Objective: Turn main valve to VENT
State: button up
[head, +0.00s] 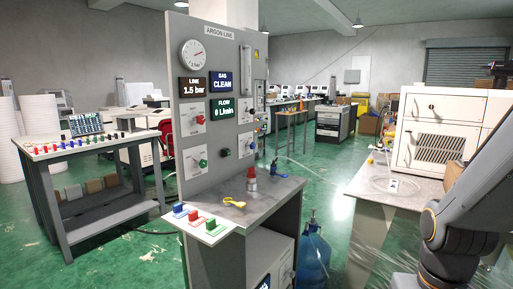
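The grey ARGON LINE panel (182,188) stands upright left of centre. A white plate with a red knob (198,120) is at its left, and one with a green knob (203,163) is below. My arm shows at the right edge; my gripper is not in view.
A pressure gauge (193,54) and displays read LINE 1.5 bar, GAS CLEAN, FLOW 0 l/min. The panel's shelf (270,193) holds a red-topped item (251,181) and yellow-handled tool (234,203). A blue bottle (313,255) stands beside it; a bench (385,188) is at right.

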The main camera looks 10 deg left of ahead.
aim_at(200, 120)
jog(key=u, duration=1.25)
